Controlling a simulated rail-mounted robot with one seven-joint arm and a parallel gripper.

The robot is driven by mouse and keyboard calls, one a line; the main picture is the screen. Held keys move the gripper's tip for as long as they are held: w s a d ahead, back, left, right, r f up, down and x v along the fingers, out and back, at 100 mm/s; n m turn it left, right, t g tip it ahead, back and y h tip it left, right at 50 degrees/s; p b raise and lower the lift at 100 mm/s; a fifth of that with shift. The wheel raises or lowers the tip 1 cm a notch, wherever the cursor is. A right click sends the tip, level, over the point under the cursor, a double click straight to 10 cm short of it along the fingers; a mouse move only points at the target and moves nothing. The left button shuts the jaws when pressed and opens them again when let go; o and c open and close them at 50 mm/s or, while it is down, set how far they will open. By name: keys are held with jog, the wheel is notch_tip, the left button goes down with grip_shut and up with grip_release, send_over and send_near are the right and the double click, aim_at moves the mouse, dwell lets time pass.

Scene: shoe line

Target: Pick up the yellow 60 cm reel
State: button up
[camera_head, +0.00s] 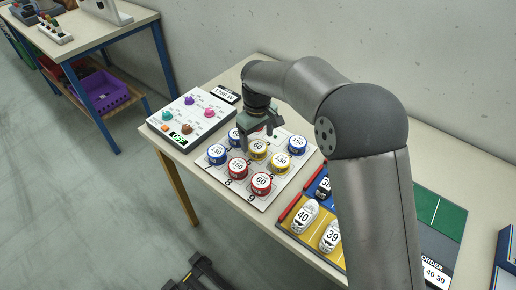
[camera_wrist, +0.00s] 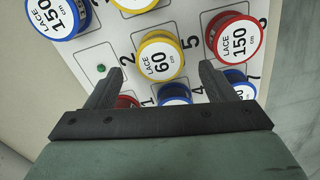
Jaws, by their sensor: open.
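The yellow 60 cm reel (camera_head: 258,147) stands on the white numbered board (camera_head: 206,178), in the midst of other reels. In the wrist view the yellow reel (camera_wrist: 160,58) lies near the middle, its label reading LACE 60 cm. My gripper (camera_head: 259,129) is above the board, close to this reel. In the wrist view my gripper (camera_wrist: 157,69) is open, with its two fingers apart to the left and right of the reel's lower part. Nothing is held. How high the fingertips are above the board I cannot tell.
A red 150 reel (camera_wrist: 234,38), a blue 150 reel (camera_wrist: 58,14) and another yellow reel (camera_head: 279,162) stand close around. A red 60 reel (camera_head: 261,183) is at the board's front. A control panel (camera_head: 188,116) lies left, shoes (camera_head: 304,216) right.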

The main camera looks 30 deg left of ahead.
aim_at(257, 145)
notch_tip(257, 145, down, 4)
jog(key=shift+f+p, duration=0.1)
jog(key=shift+p, duration=0.2)
jog(key=c, duration=1.1)
jog(key=shift+o, duration=0.2)
jog(key=shift+r, duration=0.2)
